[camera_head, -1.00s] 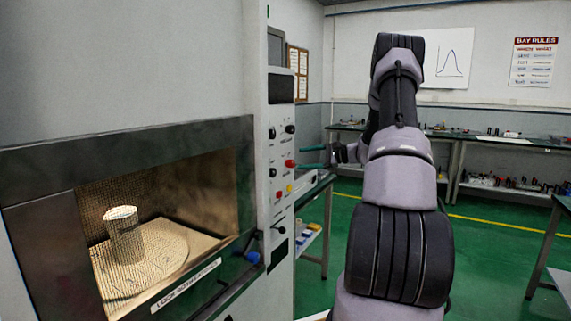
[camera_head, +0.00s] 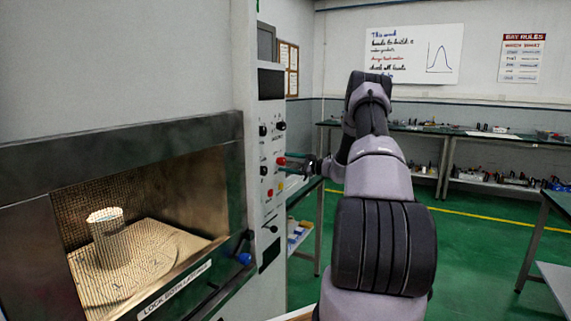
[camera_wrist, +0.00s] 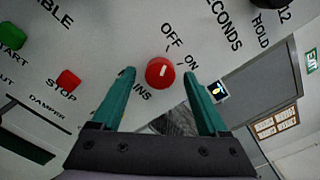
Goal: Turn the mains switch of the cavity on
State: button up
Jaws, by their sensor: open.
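The mains switch is a round red knob (camera_wrist: 160,72) with a short white mark, on the pale control panel (camera_wrist: 100,40). OFF and ON are printed beside it; I cannot tell for sure which of the two the mark points to. It also shows in the head view as a small red knob (camera_head: 281,161) on the upright panel right of the cavity (camera_head: 140,225). My gripper (camera_wrist: 158,74) is open, with its green fingers one on each side of the knob. Gaps show between the fingertips and the knob. In the head view my gripper (camera_head: 291,163) is at the panel.
A green START button (camera_wrist: 12,37) and a red STOP button (camera_wrist: 69,80) are left of the knob. A black knob (camera_wrist: 268,3) is at the upper right. A blue knob (camera_head: 244,258) is by the cavity door. Benches stand behind, with green floor between.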

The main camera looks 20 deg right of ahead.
jog(key=shift+w+a, duration=0.35)
jog(key=shift+w, duration=0.1)
grip_shut()
jog(key=shift+m, duration=0.3)
jog(key=m, duration=1.1)
jog(key=shift+m, duration=0.3)
dwell(0.4)
